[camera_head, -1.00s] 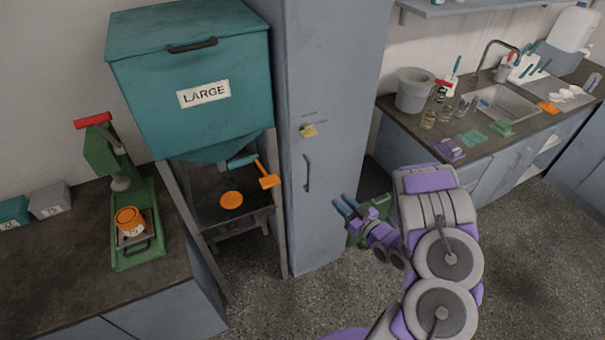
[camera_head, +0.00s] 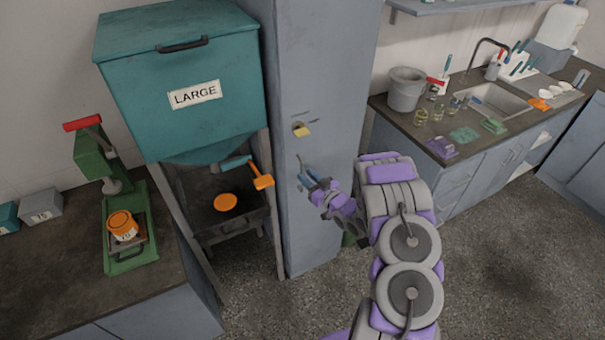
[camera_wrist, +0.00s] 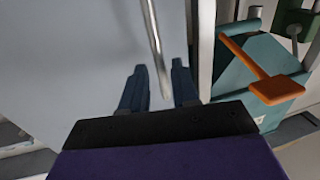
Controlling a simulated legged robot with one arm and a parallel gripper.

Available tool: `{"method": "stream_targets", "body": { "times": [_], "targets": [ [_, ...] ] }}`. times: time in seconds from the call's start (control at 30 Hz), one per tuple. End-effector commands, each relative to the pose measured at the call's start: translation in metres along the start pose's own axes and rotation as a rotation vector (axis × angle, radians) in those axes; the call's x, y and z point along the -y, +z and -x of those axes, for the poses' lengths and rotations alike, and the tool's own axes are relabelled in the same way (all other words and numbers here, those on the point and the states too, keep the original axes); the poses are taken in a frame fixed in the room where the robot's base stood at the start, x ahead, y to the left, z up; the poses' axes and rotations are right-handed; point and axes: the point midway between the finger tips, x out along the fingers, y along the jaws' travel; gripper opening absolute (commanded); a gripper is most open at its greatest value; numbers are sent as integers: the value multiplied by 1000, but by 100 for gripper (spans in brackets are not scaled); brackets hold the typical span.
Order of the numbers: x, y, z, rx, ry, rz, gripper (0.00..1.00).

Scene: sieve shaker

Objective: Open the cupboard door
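The tall grey cupboard (camera_head: 325,70) stands in the middle of the head view with its door closed. Its vertical bar handle (camera_head: 301,161) is mostly hidden behind my gripper (camera_head: 306,176). In the wrist view the metal handle (camera_wrist: 154,35) runs down between the two blue fingers of my gripper (camera_wrist: 158,67). The fingers are apart, with gaps visible on both sides of the bar. The pale cupboard door (camera_wrist: 70,60) fills the left of the wrist view.
A teal bin labelled LARGE (camera_head: 190,80) stands directly left of the cupboard, with an orange-handled tool (camera_head: 261,176) below it. A sink counter (camera_head: 420,125) lies to the right. The floor (camera_head: 480,245) in front is clear.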

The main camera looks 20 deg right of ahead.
Motion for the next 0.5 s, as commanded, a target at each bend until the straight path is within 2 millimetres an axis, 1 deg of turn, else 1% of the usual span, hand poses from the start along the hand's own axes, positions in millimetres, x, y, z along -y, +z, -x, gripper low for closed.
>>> {"method": "stream_targets", "body": {
  "times": [0.03, 0.2, 0.33, 0.5],
  "targets": [
    [1, 0, -9, -2, -3, 1, 30],
    [0, 0, -25, -2, -1, -1, 30],
    [0, 0, -30, -1, 1, -1, 30],
    [0, 0, -31, 0, 1, -1, 30]
  ]
}}
